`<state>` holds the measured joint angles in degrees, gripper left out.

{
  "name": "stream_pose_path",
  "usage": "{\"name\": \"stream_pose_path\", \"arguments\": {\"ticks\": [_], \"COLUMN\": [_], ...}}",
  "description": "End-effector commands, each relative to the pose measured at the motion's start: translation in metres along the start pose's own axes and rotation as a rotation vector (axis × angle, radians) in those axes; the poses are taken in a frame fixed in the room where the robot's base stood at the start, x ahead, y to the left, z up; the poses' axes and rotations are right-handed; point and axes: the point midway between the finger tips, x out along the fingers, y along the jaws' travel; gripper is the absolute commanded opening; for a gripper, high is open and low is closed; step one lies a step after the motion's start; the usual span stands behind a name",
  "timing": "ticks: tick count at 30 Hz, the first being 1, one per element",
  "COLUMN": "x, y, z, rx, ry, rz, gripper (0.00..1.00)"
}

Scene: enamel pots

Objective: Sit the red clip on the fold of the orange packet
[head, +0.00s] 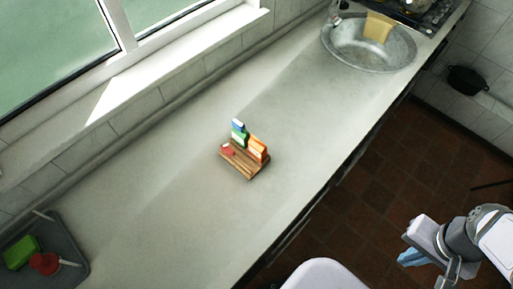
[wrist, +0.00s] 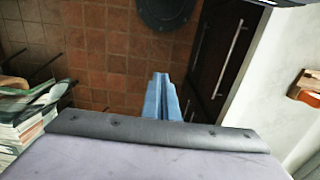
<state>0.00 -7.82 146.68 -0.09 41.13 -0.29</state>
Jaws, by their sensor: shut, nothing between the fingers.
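A small wooden stand (head: 243,170) sits on the counter and holds the upright orange packet (head: 257,149) at its right. A small red piece that looks like the red clip (head: 227,150) is at the stand's left end, low beside the packets; its exact seat is too small to tell. My gripper (head: 410,257) is far off at the lower right, over the floor beyond the counter's front edge. Its blue fingers (wrist: 160,78) are together and empty in the wrist view. Part of the stand also shows at that view's right edge (wrist: 306,90).
A green and white packet with a blue top (head: 239,132) stands behind the orange one. A grey tray (head: 70,235) with a green block and a red object is at lower left. A metal sink (head: 340,45) is at upper right. The counter around the stand is clear.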

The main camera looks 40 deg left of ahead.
Motion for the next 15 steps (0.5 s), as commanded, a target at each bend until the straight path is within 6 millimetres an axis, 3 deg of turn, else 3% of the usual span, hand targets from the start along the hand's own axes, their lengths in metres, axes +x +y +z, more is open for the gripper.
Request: {"name": "stream_pose_path", "arguments": {"ticks": [4,9,15], "x": [0.0000,0.0000,0.0000], "y": [0.0000,0.0000,0.0000], "z": [0.0000,0.0000,0.0000], "rx": [0.000,0.000,0.000], "ry": [0.000,0.000,0.000], "rz": [0.000,0.000,0.000], "gripper": [0.00,0.38,0.38]}}
